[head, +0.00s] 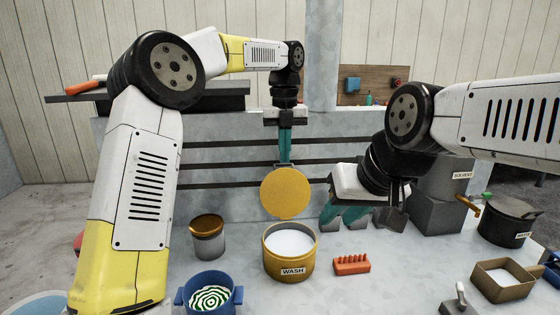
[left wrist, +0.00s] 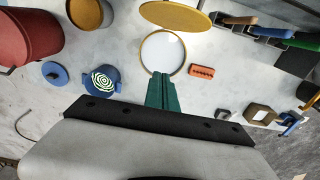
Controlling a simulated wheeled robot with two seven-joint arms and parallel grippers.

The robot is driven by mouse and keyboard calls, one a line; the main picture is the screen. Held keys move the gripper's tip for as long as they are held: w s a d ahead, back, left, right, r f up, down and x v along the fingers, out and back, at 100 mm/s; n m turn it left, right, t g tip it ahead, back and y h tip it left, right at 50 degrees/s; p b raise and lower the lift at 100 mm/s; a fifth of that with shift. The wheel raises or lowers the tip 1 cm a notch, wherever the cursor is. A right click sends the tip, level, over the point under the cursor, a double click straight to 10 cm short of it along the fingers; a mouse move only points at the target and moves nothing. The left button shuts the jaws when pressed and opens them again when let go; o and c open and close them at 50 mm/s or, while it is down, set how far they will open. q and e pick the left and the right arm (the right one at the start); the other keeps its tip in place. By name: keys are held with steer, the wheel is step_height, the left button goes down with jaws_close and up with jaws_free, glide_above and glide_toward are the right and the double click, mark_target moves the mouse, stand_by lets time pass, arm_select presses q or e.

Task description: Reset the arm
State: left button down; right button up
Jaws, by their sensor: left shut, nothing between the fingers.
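My left gripper (head: 285,160) hangs in the middle of the head view, its teal fingers closed together and pointing down. A yellow disc (head: 286,193) shows just below its fingertips. In the left wrist view the shut left fingers (left wrist: 162,92) point toward the white-filled WASH pot (left wrist: 163,52), and the disc (left wrist: 175,14) lies apart beyond them. The left arm bends high on the left. My right gripper (head: 341,217) points down and left at the centre right, its two teal fingers apart with nothing seen between them.
Below stand the yellow WASH pot (head: 290,265), a lidded can (head: 208,237), a blue pot (head: 208,296) and a red pegged block (head: 351,264). At right are a black pot (head: 508,222) and a tan tray (head: 503,282). A slotted grey rack (head: 225,155) stands behind.

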arm_select(q)
steer(key=s+a+r+n+t, duration=0.3)
steer(key=s+a+n, duration=1)
steer(key=s+n, duration=0.3)
steer(key=s+a+f+n+t+h, duration=0.1)
steer(key=s+a+n, duration=0.3)
steer(key=n, duration=0.5)
steer(key=s+a+f+n+t+h, duration=0.1)
steer(key=s+a+f+n+t, duration=0.1)
steer(key=s+n, duration=0.4)
steer(key=shift+s+a+f+n, duration=0.4)
steer(key=shift+a+f+n, duration=0.5)
steer(key=shift+n, duration=1.1)
